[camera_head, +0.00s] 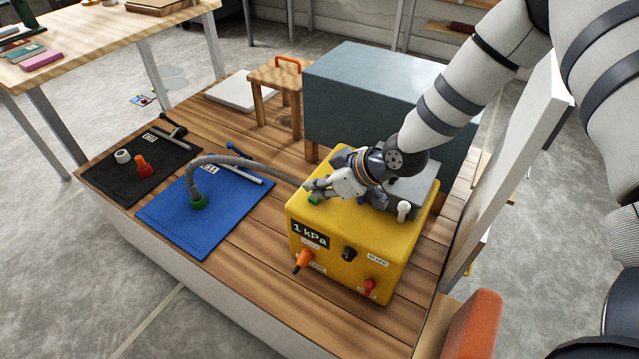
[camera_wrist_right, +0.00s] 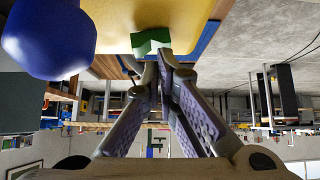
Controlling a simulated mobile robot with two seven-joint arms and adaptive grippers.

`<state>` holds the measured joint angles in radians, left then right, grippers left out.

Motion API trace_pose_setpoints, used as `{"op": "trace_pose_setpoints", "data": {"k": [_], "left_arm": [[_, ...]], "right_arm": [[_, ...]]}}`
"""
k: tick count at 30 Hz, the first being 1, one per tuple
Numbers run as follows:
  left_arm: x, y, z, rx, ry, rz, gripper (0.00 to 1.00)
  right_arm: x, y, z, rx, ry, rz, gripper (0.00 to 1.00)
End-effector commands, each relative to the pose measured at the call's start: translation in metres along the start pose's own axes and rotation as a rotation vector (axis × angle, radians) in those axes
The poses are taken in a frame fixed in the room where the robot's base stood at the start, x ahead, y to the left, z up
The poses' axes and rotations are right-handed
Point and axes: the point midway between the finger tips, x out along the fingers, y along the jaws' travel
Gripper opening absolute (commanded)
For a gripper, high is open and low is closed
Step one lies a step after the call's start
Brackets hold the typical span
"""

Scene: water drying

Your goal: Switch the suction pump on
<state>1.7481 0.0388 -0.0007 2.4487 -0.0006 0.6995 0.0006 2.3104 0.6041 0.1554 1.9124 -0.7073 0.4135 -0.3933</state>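The suction pump (camera_head: 345,275) is a yellow box on the wooden bench top, and its display (camera_head: 309,233) reads 1 kPa. Its front has a black knob (camera_head: 348,253), an orange part (camera_head: 301,262) and a red knob (camera_head: 369,287). My right gripper (camera_head: 314,187) is over the pump's top, at its left side, beside a green part (camera_head: 314,198). In the right wrist view, the fingertips (camera_wrist_right: 166,62) are together close to that green part (camera_wrist_right: 152,40); whether they touch it is unclear. A large blue rounded part (camera_wrist_right: 48,38) is close to the camera. My left gripper is not visible.
A grey hose (camera_head: 240,163) runs from a green cup (camera_head: 198,201) on a blue mat (camera_head: 228,214) to the pump. A black mat (camera_head: 110,184) with tools lies left. A blue-grey box (camera_head: 365,95) and small wooden stool (camera_head: 278,82) stand behind. Wood front left is clear.

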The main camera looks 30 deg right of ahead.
Motion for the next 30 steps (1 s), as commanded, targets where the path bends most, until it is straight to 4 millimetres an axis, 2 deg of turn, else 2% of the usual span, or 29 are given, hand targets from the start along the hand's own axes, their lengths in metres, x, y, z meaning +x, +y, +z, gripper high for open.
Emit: {"op": "trace_pose_setpoints", "data": {"k": [1,3,9,15,21,30], "left_arm": [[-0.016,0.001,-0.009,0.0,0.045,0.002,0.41],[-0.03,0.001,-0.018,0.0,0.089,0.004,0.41],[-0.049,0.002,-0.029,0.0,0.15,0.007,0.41],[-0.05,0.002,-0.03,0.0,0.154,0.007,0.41],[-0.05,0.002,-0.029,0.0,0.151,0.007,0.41],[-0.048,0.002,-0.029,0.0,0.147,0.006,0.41]], "right_arm": [[-0.016,0.0,-0.024,-0.012,0.025,0.01,0.0],[-0.03,-0.004,-0.042,-0.016,0.035,0.014,0.0],[-0.077,-0.011,-0.038,-0.01,0.034,0.014,0.0],[-0.108,-0.016,-0.031,-0.007,0.024,0.01,0.0],[-0.12,-0.018,-0.029,-0.005,0.021,0.008,0.0],[-0.119,-0.018,-0.029,-0.009,0.02,0.008,0.0]]}}
